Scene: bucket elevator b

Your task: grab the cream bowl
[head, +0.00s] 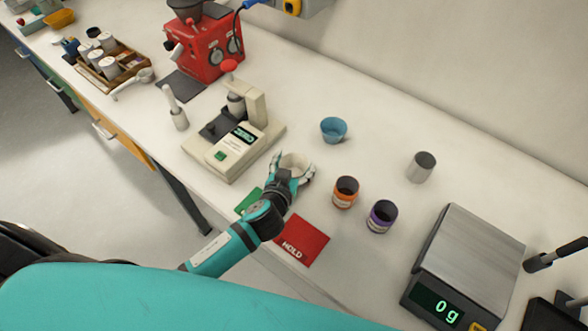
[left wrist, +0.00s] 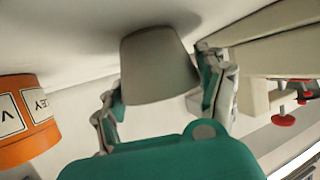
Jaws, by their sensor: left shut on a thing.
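The cream bowl (head: 296,163) stands on the white bench, in front of the beige device with the green display. My left gripper (head: 291,172) reaches over the bench from the front with its fingers on either side of the bowl. In the left wrist view, the cream bowl (left wrist: 156,66) fills the space between the two fingers of the left gripper (left wrist: 165,95). The gripper is shut on it. The part of the bowl behind the palm is hidden. My right gripper is not in view.
A blue cup (head: 333,130) stands just behind the bowl. An orange-labelled jar (head: 345,192) and a purple-labelled jar (head: 382,216) stand to its right. The beige device (head: 235,143) is close on the left. A red HOLD card (head: 302,240) and a green card (head: 248,201) lie near the front edge.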

